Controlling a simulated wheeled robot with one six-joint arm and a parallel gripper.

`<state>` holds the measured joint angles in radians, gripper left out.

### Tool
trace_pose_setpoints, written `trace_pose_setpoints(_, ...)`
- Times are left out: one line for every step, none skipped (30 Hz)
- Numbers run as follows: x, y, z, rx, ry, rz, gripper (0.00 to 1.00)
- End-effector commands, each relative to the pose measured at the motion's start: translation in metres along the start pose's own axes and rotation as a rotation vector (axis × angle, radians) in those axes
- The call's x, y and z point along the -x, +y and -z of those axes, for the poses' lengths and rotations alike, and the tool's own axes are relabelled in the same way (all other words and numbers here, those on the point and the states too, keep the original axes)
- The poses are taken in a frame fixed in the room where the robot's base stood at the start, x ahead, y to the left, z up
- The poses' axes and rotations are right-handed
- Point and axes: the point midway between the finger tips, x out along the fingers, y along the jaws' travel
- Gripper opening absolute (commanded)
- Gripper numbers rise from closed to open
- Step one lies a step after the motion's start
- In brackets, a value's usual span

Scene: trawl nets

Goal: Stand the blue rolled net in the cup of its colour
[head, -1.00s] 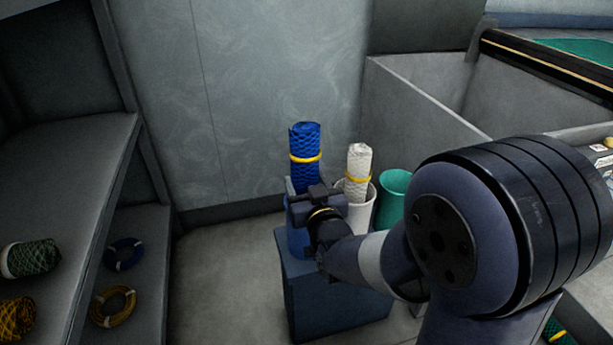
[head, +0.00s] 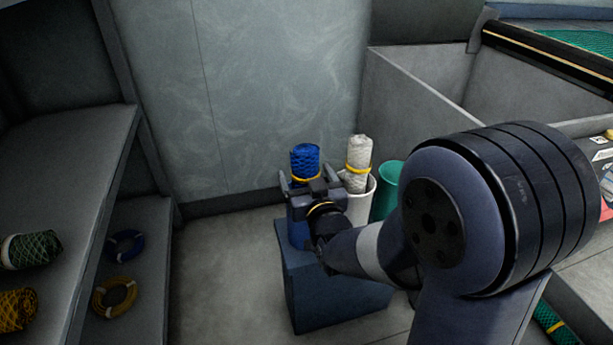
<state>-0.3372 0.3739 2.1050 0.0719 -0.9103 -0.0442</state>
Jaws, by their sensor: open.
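The blue rolled net (head: 305,160) with a yellow band stands upright in the blue cup (head: 296,232), its top showing above my gripper. The cup is partly hidden behind my gripper and wrist. My gripper (head: 312,180) is open, its fingers spread to either side of the net at the cup's mouth. The picture does not show whether a finger still touches the net.
The cups stand on a dark blue box (head: 335,296). A white cup (head: 362,205) holding a white rolled net (head: 358,163) is close to the right, and a green cup (head: 388,188) is beyond it. A shelf (head: 60,185) with nets and rings is at left.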

Motion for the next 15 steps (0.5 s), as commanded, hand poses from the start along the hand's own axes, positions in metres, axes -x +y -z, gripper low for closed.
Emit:
trace_pose_setpoints(0.000,0.000,-0.002,0.000,-0.005,0.000,0.83)
trace_pose_setpoints(0.001,0.000,-0.002,0.000,-0.005,0.000,0.83)
trace_pose_setpoints(0.002,0.000,-0.001,0.000,-0.004,0.000,0.83)
trace_pose_setpoints(0.003,0.000,-0.001,0.000,-0.004,0.000,0.83)
trace_pose_setpoints(0.005,0.000,-0.001,0.000,-0.004,0.000,0.83)
trace_pose_setpoints(0.009,0.000,0.000,0.000,-0.004,0.000,0.83)
trace_pose_setpoints(0.013,0.000,0.000,0.000,-0.004,0.000,0.83)
trace_pose_setpoints(0.017,0.000,0.001,0.000,-0.004,0.000,0.83)
trace_pose_setpoints(0.023,0.000,0.001,0.000,-0.003,0.000,0.83)
trace_pose_setpoints(0.029,0.000,0.001,0.000,-0.004,0.000,0.83)
trace_pose_setpoints(0.034,0.000,0.001,0.000,-0.004,0.000,0.83)
trace_pose_setpoints(0.042,0.000,0.001,0.000,-0.003,0.000,0.83)
trace_pose_setpoints(0.048,0.000,0.001,0.000,-0.004,0.001,0.83)
trace_pose_setpoints(0.054,0.000,0.001,0.000,-0.003,0.001,0.83)
trace_pose_setpoints(0.062,0.000,0.001,0.000,-0.003,0.001,0.83)
